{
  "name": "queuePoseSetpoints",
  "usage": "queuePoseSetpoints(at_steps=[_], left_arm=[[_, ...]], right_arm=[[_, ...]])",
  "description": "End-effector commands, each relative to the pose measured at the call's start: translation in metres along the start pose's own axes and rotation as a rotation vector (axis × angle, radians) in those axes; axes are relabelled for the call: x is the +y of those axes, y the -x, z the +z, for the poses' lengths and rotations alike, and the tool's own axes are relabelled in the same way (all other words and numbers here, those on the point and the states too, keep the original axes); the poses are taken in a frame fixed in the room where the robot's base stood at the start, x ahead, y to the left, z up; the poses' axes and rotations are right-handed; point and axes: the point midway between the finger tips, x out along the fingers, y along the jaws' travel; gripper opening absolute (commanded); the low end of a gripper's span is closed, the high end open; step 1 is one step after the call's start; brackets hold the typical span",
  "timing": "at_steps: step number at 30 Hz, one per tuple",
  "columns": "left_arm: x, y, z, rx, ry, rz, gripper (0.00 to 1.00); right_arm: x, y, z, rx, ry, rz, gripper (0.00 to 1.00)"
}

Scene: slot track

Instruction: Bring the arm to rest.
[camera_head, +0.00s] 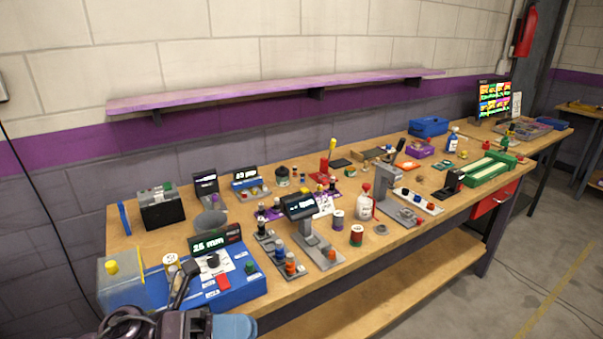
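My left gripper (183,284) shows at the bottom left, in front of the bench's near edge. Its dark fingers point up and overlap the front of a blue box (236,286) with a green "25 mm" display. I cannot tell whether the fingers are apart or together, and I see nothing clearly held between them. The rest of my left arm is cut off by the bottom edge. My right gripper is not in view. A green track (487,170) with pale slots lies at the right part of the wooden bench (340,272).
The bench is crowded: a grey stand (318,245) with a dark display, a white bottle (365,207), spools and small meters. A purple shelf (270,90) runs along the wall above. A lit monitor (494,99) stands at the far right. Floor right of the bench is open.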

Motion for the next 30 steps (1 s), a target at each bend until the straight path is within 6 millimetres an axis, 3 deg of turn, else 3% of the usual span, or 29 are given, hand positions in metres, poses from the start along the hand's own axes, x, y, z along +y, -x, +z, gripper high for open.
queuePoseSetpoints(at_steps=[6, 11, 14, 17, 21, 27, 30], left_arm=[[0.038, 0.032, 0.015, -0.514, 0.468, -0.067, 0.34], [0.083, 0.079, 0.002, -0.887, 0.821, -0.101, 0.34], [0.115, 0.113, -0.022, -1.119, 1.045, -0.119, 0.34], [0.144, 0.148, -0.061, -1.352, 1.269, -0.139, 0.34], [0.173, 0.186, -0.126, -1.640, 1.545, -0.169, 0.34], [0.189, 0.213, -0.197, -1.893, 1.790, -0.207, 0.34], [0.191, 0.217, -0.213, -1.948, 1.842, -0.217, 0.34]], right_arm=[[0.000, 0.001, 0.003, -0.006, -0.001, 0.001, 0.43], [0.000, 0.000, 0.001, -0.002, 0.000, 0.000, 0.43], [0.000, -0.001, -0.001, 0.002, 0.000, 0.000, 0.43], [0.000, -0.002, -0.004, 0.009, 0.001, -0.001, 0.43], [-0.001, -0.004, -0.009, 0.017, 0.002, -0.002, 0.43], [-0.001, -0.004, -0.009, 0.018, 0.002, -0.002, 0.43], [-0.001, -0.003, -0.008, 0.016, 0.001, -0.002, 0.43]])
